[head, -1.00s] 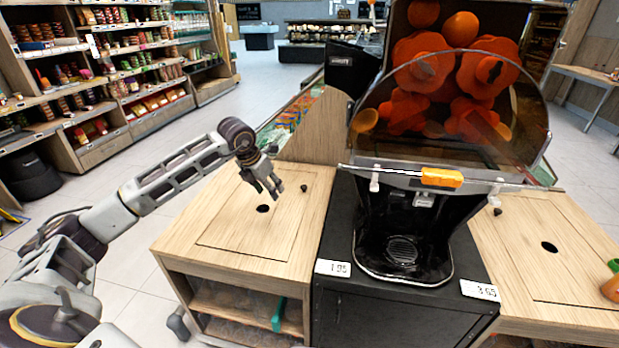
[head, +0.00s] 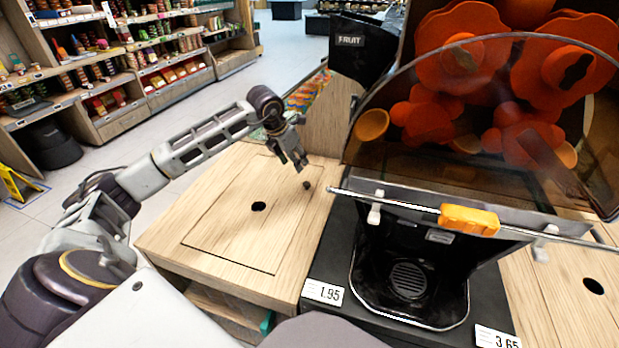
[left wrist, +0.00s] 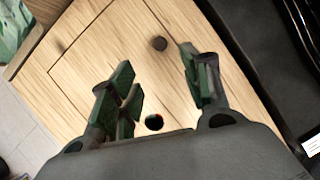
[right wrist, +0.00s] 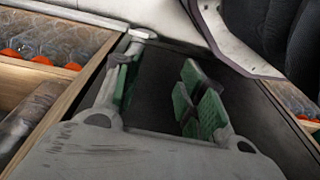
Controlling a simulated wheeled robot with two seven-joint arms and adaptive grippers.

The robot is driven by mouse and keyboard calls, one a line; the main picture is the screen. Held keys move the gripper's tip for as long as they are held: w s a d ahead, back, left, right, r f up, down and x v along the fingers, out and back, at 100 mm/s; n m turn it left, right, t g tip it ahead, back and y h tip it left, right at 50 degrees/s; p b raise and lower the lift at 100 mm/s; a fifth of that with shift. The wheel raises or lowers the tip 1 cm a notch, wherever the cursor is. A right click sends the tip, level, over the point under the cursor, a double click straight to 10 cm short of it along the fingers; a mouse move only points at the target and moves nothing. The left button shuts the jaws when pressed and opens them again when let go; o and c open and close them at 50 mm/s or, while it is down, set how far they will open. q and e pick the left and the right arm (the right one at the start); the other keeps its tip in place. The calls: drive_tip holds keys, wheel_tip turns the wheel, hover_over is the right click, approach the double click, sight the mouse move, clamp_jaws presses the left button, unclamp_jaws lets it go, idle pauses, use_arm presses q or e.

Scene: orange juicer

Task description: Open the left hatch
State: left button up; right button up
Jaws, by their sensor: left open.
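The left hatch (head: 225,235) is a wooden panel lying shut and flush in the left counter top. My right gripper (right wrist: 157,82) is open and empty in the right wrist view, low before a dark panel. It is not visible in the head view.
The juicer (head: 410,240) stands right of the hatch, with a clear cover and orange handle (head: 469,220). A price tag (head: 323,292) sits at its front left. A right counter (head: 560,300) has another hole. Shelves (head: 130,60) stand behind left.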

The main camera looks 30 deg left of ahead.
sight(306, 184)
use_arm(q)
drive_tip(key=shift+r, duration=0.1)
use_arm(e)
drive_tip(key=shift+w, duration=0.1)
idle(0.3)
use_arm(q)
drive_tip(key=b+x, duration=0.1)
drive_tip(key=x, duration=1.1)
drive_tip(key=shift+b, duration=0.35)
drive_tip(key=shift+w+d+f, duration=0.1)
drive_tip(key=shift+w+f, duration=0.15)
drive_tip(key=shift+f, duration=0.4)
drive_tip(key=shift+w+f, duration=0.1)
drive_tip(key=shift+f, duration=0.1)
clamp_jaws()
use_arm(e)
drive_tip(key=r, duration=0.2)
drive_tip(key=a+r, duration=0.1)
drive_tip(key=r, duration=0.1)
drive_tip(key=shift+r, duration=0.4)
